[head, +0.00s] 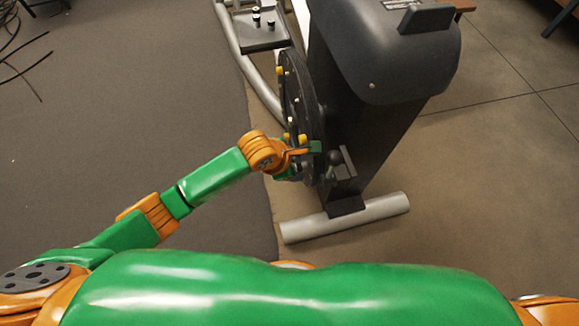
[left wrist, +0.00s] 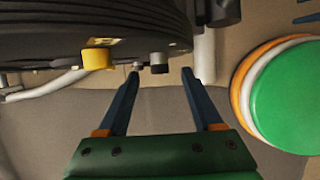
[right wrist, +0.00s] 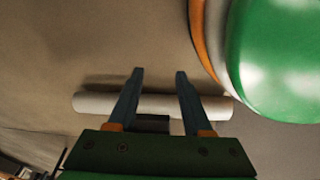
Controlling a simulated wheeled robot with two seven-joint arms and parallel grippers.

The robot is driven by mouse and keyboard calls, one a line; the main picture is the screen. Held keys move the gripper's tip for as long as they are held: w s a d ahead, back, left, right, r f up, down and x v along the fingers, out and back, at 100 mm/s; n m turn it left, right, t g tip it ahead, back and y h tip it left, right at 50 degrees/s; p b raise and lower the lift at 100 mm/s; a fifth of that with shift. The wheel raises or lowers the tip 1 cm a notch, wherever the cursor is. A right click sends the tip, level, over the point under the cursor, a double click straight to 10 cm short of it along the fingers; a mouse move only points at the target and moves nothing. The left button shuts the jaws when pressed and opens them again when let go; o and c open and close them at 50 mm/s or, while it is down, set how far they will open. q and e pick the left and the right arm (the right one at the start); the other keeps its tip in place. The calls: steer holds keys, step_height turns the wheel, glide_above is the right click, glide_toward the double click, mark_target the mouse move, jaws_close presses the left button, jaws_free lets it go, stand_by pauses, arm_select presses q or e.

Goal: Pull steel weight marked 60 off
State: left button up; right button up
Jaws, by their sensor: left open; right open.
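A dark round disc (head: 298,88) with several small yellow and pale pegs stands on edge at the left side of the machine. My left gripper (head: 312,151) is at the disc's lower edge. In the left wrist view the left gripper (left wrist: 161,71) is open, with a short grey steel-looking cylinder (left wrist: 158,62) between its fingertips, no contact visible. A yellow cylinder (left wrist: 98,59) sits left of the fingers on the ribbed dark disc. I cannot read any 60 marking. My right gripper (right wrist: 160,72) is open and empty, outside the head view.
The grey machine body (head: 385,45) rises right of the disc. A black ball-ended lever (head: 334,157) is close to my left gripper. A pale tube foot (head: 345,218) lies on the floor below, and it also shows behind the right fingers (right wrist: 95,103).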

mark_target(298, 167)
arm_select(q)
steer(key=b+x, duration=0.1)
steer(key=x, duration=0.2)
jaws_close()
stand_by(0.4)
stand_by(1.6)
